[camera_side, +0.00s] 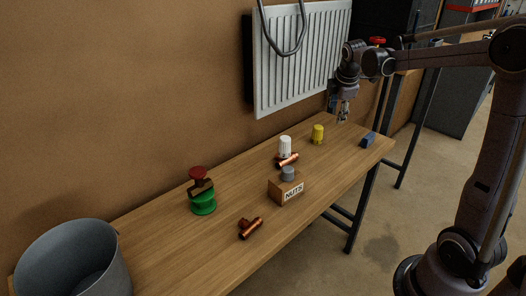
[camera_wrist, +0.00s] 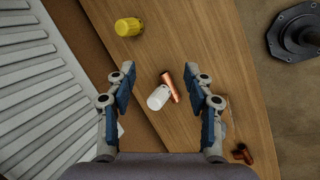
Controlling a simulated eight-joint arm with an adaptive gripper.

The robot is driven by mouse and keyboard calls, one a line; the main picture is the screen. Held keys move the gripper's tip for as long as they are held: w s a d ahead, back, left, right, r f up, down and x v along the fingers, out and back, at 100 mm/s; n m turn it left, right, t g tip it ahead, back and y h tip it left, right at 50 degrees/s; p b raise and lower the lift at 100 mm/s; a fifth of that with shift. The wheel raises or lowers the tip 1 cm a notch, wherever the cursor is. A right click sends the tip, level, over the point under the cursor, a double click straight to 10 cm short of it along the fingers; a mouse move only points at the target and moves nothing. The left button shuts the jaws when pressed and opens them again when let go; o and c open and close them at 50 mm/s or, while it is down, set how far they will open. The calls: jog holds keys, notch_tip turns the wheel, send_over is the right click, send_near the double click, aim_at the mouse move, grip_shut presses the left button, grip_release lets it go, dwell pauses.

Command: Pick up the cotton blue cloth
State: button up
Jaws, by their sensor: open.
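A small blue block-shaped thing (camera_side: 368,139), which looks like the folded blue cloth, lies near the right end of the wooden bench in the side view. I cannot make it out in the wrist view. My gripper (camera_side: 343,112) hangs above the far right part of the bench, to the left of the blue thing and higher than it. In the wrist view my gripper (camera_wrist: 163,84) is open, with its two blue-padded fingers wide apart and nothing held between them.
The bench (camera_side: 225,240) carries a white cap (camera_side: 285,146), yellow cap (camera_side: 318,134), copper fittings (camera_side: 288,160) (camera_side: 251,228), a NUTS box (camera_side: 286,190) and a green-and-red item (camera_side: 203,203). A bucket (camera_side: 75,262) stands at left. A radiator (camera_side: 300,62) hangs behind.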

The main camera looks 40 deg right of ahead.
jog(key=d+f+n+g, duration=0.2)
jog(key=d+f+n, duration=0.15)
jog(key=d, duration=0.85)
jog(key=n+g, duration=0.1)
jog(key=n, duration=0.2)
send_near(369, 135)
jog(key=shift+h, duration=0.4)
jog(key=x, duration=0.4)
jog(key=shift+s+f, duration=0.25)
jog(key=shift+f, duration=0.25)
jog(key=shift+w+x, duration=0.2)
jog(key=shift+x, duration=2.65)
jog(key=shift+a, duration=0.15)
grip_shut()
